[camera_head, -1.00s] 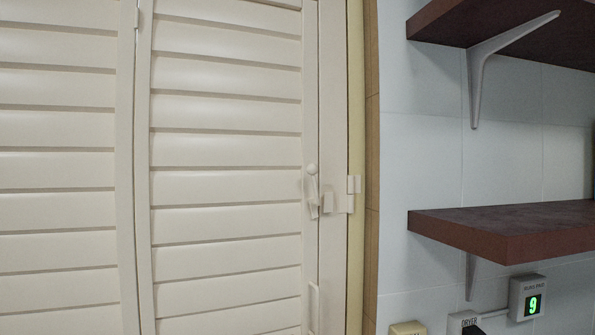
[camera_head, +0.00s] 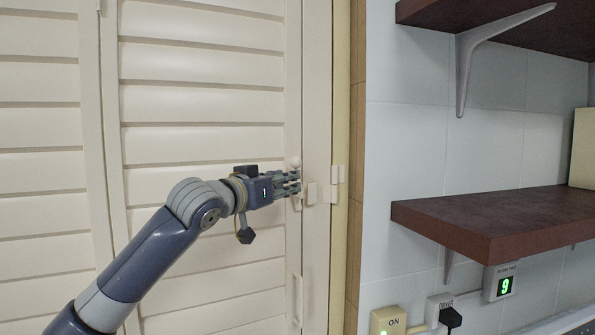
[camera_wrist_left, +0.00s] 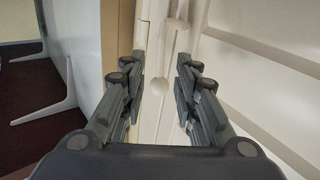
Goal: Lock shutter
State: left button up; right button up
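The cream louvred shutter (camera_head: 200,105) fills the left of the head view and looks closed. Its latch has a round-topped knob (camera_head: 295,161) at the right edge of the panel. A small catch and plate (camera_head: 325,193) sit on the frame just right of it. My left gripper (camera_head: 298,184) is at the latch, its fingers pointing right and covering the lower part of the lever. My right gripper is not in view.
Two dark red shelves, the lower one (camera_head: 480,212) and the upper one (camera_head: 475,10), stick out from the tiled wall on the right. Switches (camera_head: 390,321) and a plug are below. A vertical pull handle (camera_head: 296,298) is low on the shutter's edge. The space before the shutter is otherwise clear.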

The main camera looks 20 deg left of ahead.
pick_arm(q)
jog(key=shift+p+x, duration=1.55)
jog(key=shift+x, duration=1.9)
jog(key=shift+a, duration=0.15)
jog(key=shift+c, duration=0.4)
grip_shut()
